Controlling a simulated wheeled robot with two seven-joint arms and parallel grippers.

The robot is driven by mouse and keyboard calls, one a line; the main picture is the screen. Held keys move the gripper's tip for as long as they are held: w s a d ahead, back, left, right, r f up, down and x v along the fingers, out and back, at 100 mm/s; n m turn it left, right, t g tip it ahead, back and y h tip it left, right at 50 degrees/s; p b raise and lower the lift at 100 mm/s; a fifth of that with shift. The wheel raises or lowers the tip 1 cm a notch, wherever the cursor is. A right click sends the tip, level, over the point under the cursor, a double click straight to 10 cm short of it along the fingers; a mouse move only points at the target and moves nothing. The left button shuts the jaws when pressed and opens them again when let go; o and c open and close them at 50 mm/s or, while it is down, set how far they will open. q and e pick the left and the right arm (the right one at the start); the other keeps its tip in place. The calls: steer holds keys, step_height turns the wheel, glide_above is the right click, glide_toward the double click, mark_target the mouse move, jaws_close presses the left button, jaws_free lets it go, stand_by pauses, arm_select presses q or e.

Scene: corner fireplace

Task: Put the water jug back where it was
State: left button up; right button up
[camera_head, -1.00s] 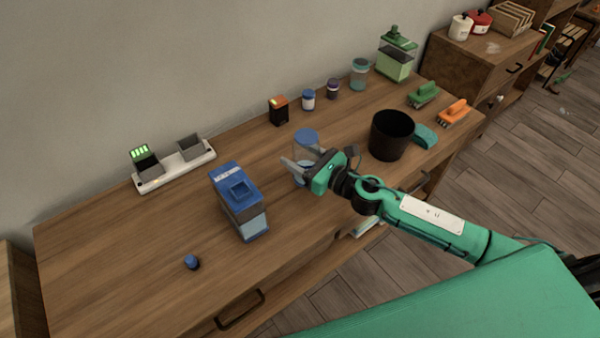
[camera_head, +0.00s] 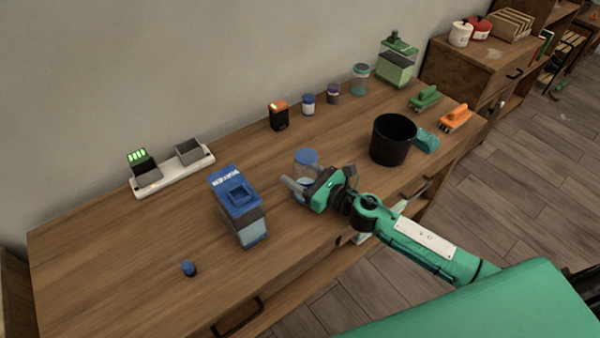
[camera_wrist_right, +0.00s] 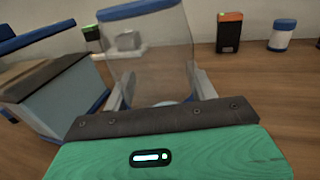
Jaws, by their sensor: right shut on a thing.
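The water jug (camera_head: 304,171), clear with a blue lid, is upright between the fingers of my right gripper (camera_head: 312,181), near the middle of the wooden worktop. In the right wrist view the clear jug (camera_wrist_right: 150,58) fills the space between the two pale fingers (camera_wrist_right: 160,92), which are shut on it. Its base is mostly hidden by the gripper, so I cannot tell whether it touches the worktop. My left gripper is not in view.
A blue-topped box (camera_head: 238,207) stands close left of the jug, a black bin (camera_head: 392,142) to its right. A small blue cap (camera_head: 188,268) lies front left. A charger strip (camera_head: 172,174) and several small jars line the wall. The front-left worktop is mostly clear.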

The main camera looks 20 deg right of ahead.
steer(key=o, duration=1.3)
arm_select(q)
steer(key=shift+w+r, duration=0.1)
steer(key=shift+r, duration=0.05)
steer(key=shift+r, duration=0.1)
arm_select(e)
steer(key=shift+r, duration=0.1)
steer(key=shift+s+d, duration=0.25)
steer(key=shift+s, duration=0.05)
steer(key=b+v, duration=0.1)
steer(key=v, duration=0.3)
steer(key=b+v, duration=0.2)
steer(key=v, duration=0.4)
steer(key=shift+s+d, duration=0.1)
steer(key=shift+s, duration=0.05)
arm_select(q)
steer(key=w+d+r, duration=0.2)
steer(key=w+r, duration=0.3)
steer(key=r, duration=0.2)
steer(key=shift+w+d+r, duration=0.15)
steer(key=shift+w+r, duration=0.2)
arm_select(e)
steer(key=shift+s+d, duration=0.25)
steer(key=shift+s, duration=0.1)
